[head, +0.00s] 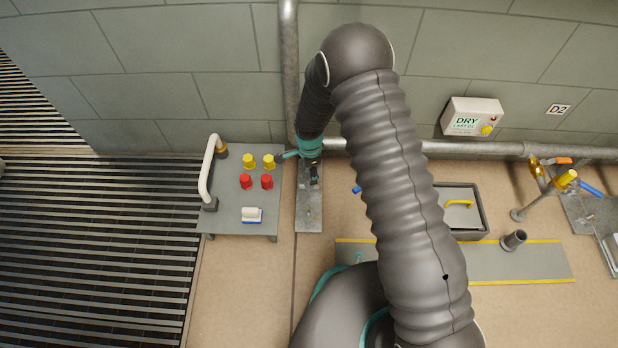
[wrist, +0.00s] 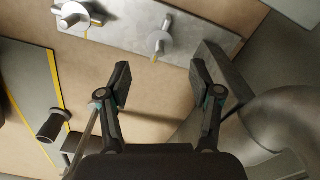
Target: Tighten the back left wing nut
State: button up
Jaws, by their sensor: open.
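In the head view my gripper (head: 314,177) hangs over a narrow metal strip (head: 309,215) beside the knob panel. In the wrist view its two fingers (wrist: 165,85) are wide apart, with nothing between them. The same strip crosses the top of that view. Two grey wing nuts with round bases stand on it: one (wrist: 160,42) nearer the wall, which fits the back left wing nut, and one (wrist: 75,15) farther left in the picture. A yellow mark shows beside each. The back nut lies beyond the fingertips, apart from them.
A dark upright block (wrist: 222,70) stands at the strip's wall end, close to the right finger. A wall pipe (head: 290,70) runs behind. The panel (head: 225,222) with red and yellow knobs is left. A yellow-edged plate (head: 430,262) with a short tube (head: 513,240) lies right.

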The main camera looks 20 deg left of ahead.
notch_tip(320, 180, up, 5)
jog(key=shift+r, duration=0.2)
dwell(0.6)
jog(key=s+d+n+g+h, duration=0.1)
jog(key=s+d+n, duration=0.2)
jog(key=s+n, duration=0.25)
jog(key=s+d+r+n+t+p, duration=0.1)
jog(key=s+d+r+t+p, duration=0.1)
jog(key=s+d+r, duration=0.3)
jog(key=s+d+r+n+t+p, duration=0.2)
jog(key=s+d+r, duration=0.4)
jog(key=d+r, duration=0.7)
jog(key=s+d+r+n+t+y+p, duration=0.1)
jog(key=s+d+r+p, duration=0.3)
jog(key=r, duration=2.7)
jog(key=s+d+n+t, duration=0.1)
jog(key=s+d, duration=0.1)
jog(key=d, duration=0.4)
jog(key=shift+r+t, duration=0.25)
jog(key=shift+t, duration=0.05)
